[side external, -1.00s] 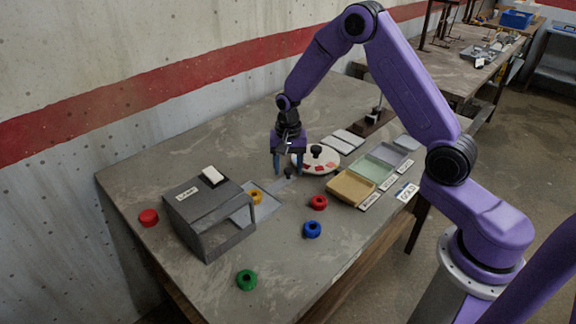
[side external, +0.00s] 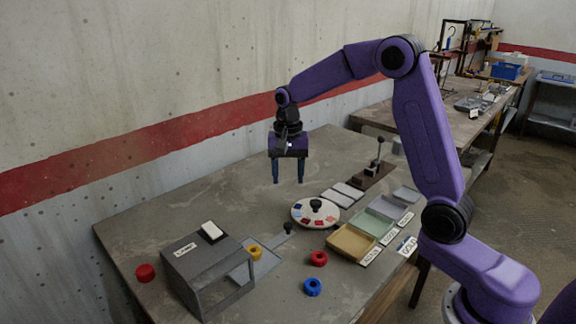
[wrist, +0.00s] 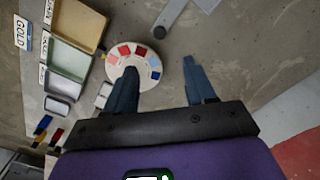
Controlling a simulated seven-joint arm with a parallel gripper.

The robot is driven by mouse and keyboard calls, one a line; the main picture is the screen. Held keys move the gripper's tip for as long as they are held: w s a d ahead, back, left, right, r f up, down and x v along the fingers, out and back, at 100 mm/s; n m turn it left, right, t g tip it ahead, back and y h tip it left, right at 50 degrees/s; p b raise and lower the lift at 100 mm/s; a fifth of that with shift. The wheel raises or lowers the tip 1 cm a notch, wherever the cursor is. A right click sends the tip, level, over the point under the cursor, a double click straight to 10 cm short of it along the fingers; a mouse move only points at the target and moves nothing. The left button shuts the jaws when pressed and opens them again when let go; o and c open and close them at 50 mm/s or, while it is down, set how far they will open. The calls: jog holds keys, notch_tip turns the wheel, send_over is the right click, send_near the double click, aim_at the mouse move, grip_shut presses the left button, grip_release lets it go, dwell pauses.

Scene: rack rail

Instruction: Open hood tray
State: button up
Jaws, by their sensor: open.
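The grey box-shaped hood (side external: 205,278) stands at the near left of the table with its front open. A flat grey tray (side external: 266,262) sticks out of it, carrying a yellow ring (side external: 255,252). A bar runs from the tray to a black knob (side external: 288,228); the bar (wrist: 176,12) and knob (wrist: 159,32) also show at the top of the wrist view. My gripper (side external: 288,182) is open and empty, raised above the table and clear of the knob. In the wrist view its fingertips (wrist: 160,67) are wide apart beside the disc.
A round disc with coloured patches (side external: 302,217) lies just past the knob. Yellow (side external: 349,243), green and grey bins stand to the right. A red ring (side external: 319,258), a blue ring (side external: 312,287) and a red piece (side external: 145,273) lie around the hood. The table's far left is clear.

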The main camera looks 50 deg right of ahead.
notch_tip(320, 180, up, 2)
jog(key=shift+r, duration=0.15)
dwell(0.3)
jog(key=s+a+n, duration=0.4)
jog(key=s+n, duration=0.1)
jog(key=s, duration=0.3)
jog(key=s+a+n, duration=0.5)
jog(key=s, duration=0.2)
jog(key=s+d+f+n, duration=0.1)
jog(key=s+n, duration=0.4)
jog(key=s, duration=0.5)
jog(key=s+d+n, duration=0.2)
jog(key=s+n, duration=0.4)
jog(key=s, duration=0.3)
jog(key=shift+s+f+n, duration=0.3)
jog(key=shift+s+f, duration=0.05)
jog(key=shift+f, duration=0.05)
